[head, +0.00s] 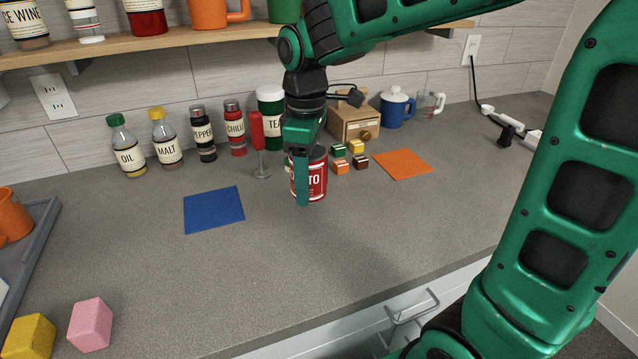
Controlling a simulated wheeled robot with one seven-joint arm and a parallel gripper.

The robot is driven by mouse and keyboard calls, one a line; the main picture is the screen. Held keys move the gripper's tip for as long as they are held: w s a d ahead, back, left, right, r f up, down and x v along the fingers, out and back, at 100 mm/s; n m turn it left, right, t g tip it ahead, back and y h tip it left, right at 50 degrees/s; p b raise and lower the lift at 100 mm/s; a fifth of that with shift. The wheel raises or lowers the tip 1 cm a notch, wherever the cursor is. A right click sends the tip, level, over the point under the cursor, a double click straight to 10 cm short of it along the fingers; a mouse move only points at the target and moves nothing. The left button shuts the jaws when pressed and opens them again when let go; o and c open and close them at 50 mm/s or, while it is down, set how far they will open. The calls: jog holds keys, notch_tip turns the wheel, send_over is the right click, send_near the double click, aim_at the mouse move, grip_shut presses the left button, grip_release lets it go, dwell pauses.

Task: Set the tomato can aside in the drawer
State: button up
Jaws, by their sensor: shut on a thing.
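The tomato can (318,180) is red with a white label reading "TO" where it shows. It is upright near the middle of the counter in the head view. My gripper (304,185) is shut on it, with one green finger down the can's front left side hiding part of the label. I cannot tell whether the can touches the counter. A white drawer front with a metal handle (412,307) shows below the counter's front edge, partly behind my arm. The inside of the drawer is not visible.
A blue mat (213,209) lies left of the can and an orange mat (404,162) right. Small colored cubes (340,167) sit close by the can. Bottles (168,144) and a wooden box (354,121) stand behind. The front middle counter (250,280) is clear.

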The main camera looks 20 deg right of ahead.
jog(key=s+a+r, duration=0.3)
jog(key=a+r, duration=0.1)
jog(key=a, duration=0.2)
jog(key=shift+s, duration=0.35)
jog(key=shift+d+r, duration=0.1)
